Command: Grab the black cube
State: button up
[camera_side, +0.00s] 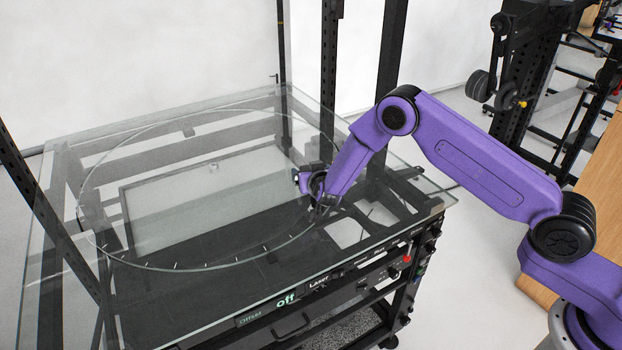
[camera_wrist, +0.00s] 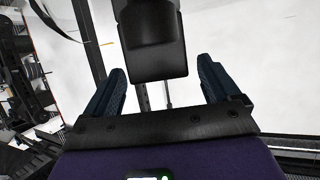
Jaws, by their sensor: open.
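I cannot make out a black cube in either view. In the side view, my gripper (camera_side: 318,188) is at the end of the purple arm, by the right part of the round glass turntable (camera_side: 195,225). It is small and dark there, and its height over the glass is hard to tell. In the wrist view, my gripper (camera_wrist: 161,78) has its two dark blue fingers wide apart. A black rounded block (camera_wrist: 154,42) shows at the top middle, behind the gap between the fingers; I cannot tell what it is. No held object is visible.
The turntable sits on a glass-topped frame (camera_side: 60,235) with black posts (camera_side: 329,70) at its back. A front panel (camera_side: 287,299) reads "off" and carries knobs and a red button (camera_side: 407,259). The visible glass looks clear. A wooden surface (camera_side: 590,190) is at right.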

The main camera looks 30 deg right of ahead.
jog(key=shift+x, duration=1.05)
jog(key=shift+c, duration=0.3)
jog(key=c, duration=1.1)
jog(key=shift+r, duration=0.1)
